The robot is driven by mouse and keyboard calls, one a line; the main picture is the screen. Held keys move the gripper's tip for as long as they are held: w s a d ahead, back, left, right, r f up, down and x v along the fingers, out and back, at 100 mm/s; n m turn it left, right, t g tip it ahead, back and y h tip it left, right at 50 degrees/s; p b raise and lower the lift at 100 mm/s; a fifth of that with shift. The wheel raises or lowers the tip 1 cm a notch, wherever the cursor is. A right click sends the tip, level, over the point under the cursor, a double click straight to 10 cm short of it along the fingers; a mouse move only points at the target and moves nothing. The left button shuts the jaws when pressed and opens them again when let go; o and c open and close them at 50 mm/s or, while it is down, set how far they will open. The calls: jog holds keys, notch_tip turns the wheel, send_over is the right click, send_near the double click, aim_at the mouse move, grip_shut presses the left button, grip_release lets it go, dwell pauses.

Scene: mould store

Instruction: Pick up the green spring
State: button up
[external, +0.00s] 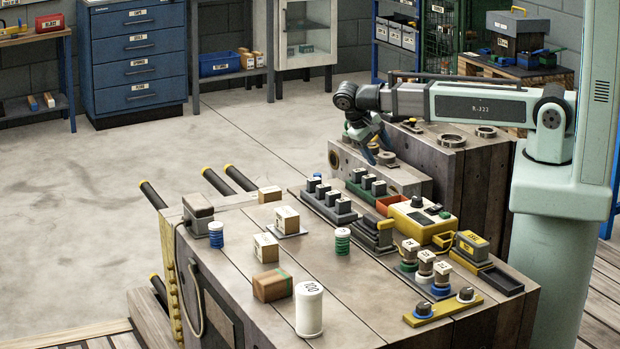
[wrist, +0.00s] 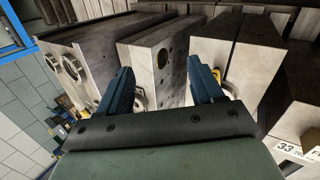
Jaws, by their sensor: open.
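A small upright cylinder with green and white bands (external: 342,241), which looks like the green spring, stands on the middle of the workbench top (external: 352,290). A similar blue-and-white one (external: 215,234) stands near the bench's left edge. My gripper (external: 374,154) is at the far side, over the metal blocks behind the bench, well away from the green-banded cylinder. In the wrist view its two blue fingers (wrist: 161,68) are spread apart with nothing held between them. The green-banded cylinder does not show in the wrist view.
A white cylinder (external: 309,309) and a brown box (external: 272,285) stand in front of the green-banded cylinder. A small box (external: 266,247) is to its left. Dark block rows (external: 330,203), a yellow device (external: 418,218) and labelled cylinders (external: 426,264) crowd the back and right.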

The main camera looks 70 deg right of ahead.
jog(key=w+a+r+n+t, duration=0.1)
jog(key=w+a+r, duration=0.15)
jog(key=a, duration=0.45)
jog(key=w+a+r+n+t, duration=0.1)
jog(key=w+a, duration=0.2)
jog(key=a, duration=0.4)
jog(key=n+t+y, duration=0.3)
jog(key=n+y, duration=0.1)
jog(key=n, duration=0.4)
send_near(343, 231)
jog(key=shift+w+d+f, duration=0.1)
jog(key=shift+f, duration=2.9)
jog(key=shift+w+d+f, duration=0.1)
jog(key=shift+f, duration=2.9)
jog(key=shift+c, duration=0.3)
jog(key=c, duration=1.1)
